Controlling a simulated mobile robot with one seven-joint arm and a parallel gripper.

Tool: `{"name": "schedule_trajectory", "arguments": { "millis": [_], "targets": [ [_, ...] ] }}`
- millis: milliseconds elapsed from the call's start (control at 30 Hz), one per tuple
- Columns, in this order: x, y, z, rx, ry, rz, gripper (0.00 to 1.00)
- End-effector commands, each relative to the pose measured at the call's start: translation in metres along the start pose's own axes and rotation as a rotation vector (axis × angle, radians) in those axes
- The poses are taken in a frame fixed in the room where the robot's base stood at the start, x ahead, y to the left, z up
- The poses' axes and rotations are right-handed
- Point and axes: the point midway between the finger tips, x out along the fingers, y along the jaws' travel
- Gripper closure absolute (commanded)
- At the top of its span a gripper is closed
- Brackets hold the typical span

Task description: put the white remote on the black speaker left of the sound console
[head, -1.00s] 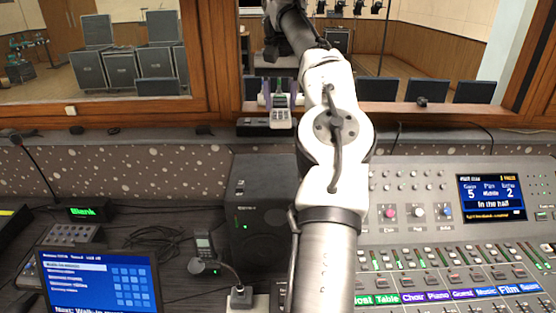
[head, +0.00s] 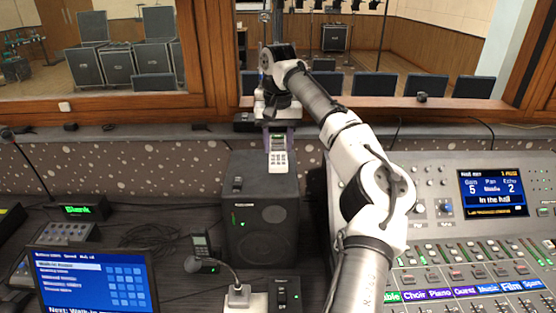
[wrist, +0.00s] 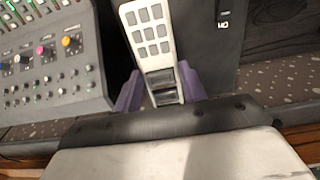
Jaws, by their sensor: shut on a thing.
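The white remote (head: 278,158) has grey keys and hangs from my gripper (head: 278,137) in the head view, over the rear part of the black speaker's top. In the wrist view the remote (wrist: 153,45) sits between the purple fingers of my gripper (wrist: 160,90), which are shut on it. The black speaker (head: 262,230) stands upright left of the sound console (head: 470,240). Whether the remote's lower end touches the speaker top cannot be told. The console also shows at the left of the wrist view (wrist: 45,65).
A small dark object (head: 238,183) lies on the left of the speaker's top. The window ledge (head: 130,135) runs behind the speaker.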

Motion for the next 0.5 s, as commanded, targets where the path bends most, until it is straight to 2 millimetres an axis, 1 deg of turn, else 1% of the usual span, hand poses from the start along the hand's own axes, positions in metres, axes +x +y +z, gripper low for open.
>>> {"name": "schedule_trajectory", "arguments": {
  "millis": [167,400,500],
  "targets": [
    [0.013,0.000,0.000,0.001,0.000,0.001,0.85],
    [0.047,0.000,0.000,0.000,-0.001,0.001,0.85],
    [0.052,0.000,0.000,0.000,0.000,-0.001,0.85]
  ]
}}
